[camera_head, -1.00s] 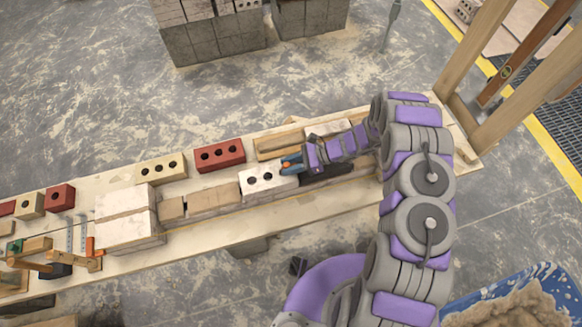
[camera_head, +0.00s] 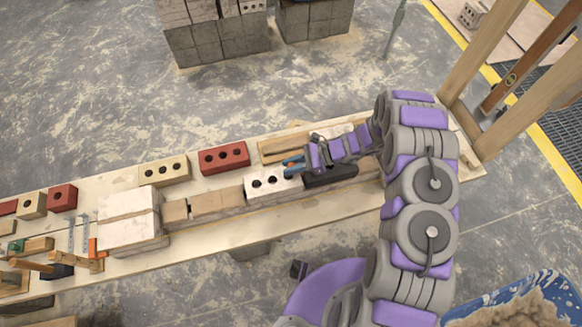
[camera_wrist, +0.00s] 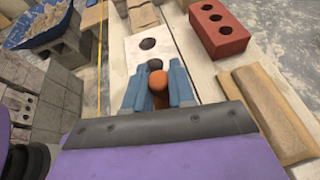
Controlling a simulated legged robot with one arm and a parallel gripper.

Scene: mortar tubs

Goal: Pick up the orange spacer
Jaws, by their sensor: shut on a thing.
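The orange spacer (camera_wrist: 158,82) is a small orange piece between the two blue fingers of my gripper (camera_wrist: 159,92) in the wrist view. My gripper is shut on it. In the head view my gripper (camera_head: 293,164) is over the bench, at the right end of a white brick with dark holes (camera_head: 273,182). Only a speck of orange shows there between the blue fingertips. In the wrist view the white brick (camera_wrist: 135,50) lies just beyond the spacer. I cannot tell how far the spacer is above the bench.
A red brick with holes (camera_head: 224,158) stands behind the white brick; it also shows in the wrist view (camera_wrist: 218,30). A wooden block (camera_wrist: 268,112) lies right of the gripper. A dark block (camera_head: 330,175) and a cream brick (camera_head: 165,170) are also on the plank bench (camera_head: 215,238).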

